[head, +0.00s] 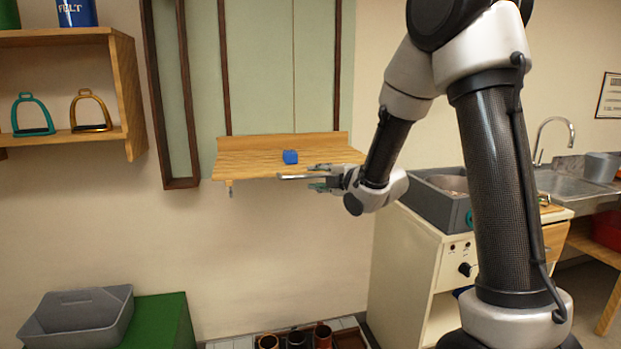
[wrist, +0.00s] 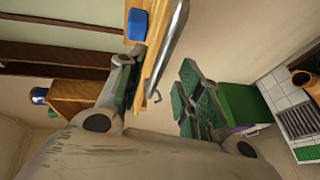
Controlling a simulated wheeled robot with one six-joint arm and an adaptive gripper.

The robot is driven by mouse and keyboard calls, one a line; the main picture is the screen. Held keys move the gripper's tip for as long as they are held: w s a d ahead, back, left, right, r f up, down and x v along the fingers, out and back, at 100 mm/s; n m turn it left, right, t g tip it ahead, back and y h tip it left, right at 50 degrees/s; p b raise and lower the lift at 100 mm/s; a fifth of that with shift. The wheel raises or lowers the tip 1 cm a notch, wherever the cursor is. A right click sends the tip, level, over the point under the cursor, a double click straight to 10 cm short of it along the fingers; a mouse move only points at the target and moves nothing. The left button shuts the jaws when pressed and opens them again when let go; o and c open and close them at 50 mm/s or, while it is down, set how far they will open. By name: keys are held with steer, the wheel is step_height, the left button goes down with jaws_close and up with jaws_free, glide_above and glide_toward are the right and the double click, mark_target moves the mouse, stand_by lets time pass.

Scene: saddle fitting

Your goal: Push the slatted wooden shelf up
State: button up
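The wooden shelf (head: 240,163) is mounted level on the wall, with a back lip and a small blue block (head: 290,156) on it. In the wrist view, the shelf (wrist: 139,56) appears edge-on, with the blue block (wrist: 137,24) on its top side and a grey metal bar (wrist: 168,45) along its front edge. My gripper (head: 322,179) is at the shelf's front right edge. In the wrist view my gripper (wrist: 157,78) is open, its dark green fingers wide apart, with the shelf edge and bar seen between them. I cannot tell whether a finger touches the shelf.
A wall rack (head: 130,95) with stirrups hangs at the left. A white cabinet (head: 405,265) with a grey bin (head: 438,203) stands at the right. Air beneath the shelf is free.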

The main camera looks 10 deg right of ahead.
mark_target(311, 176)
steer(key=shift+x, duration=2.35)
jaws_close()
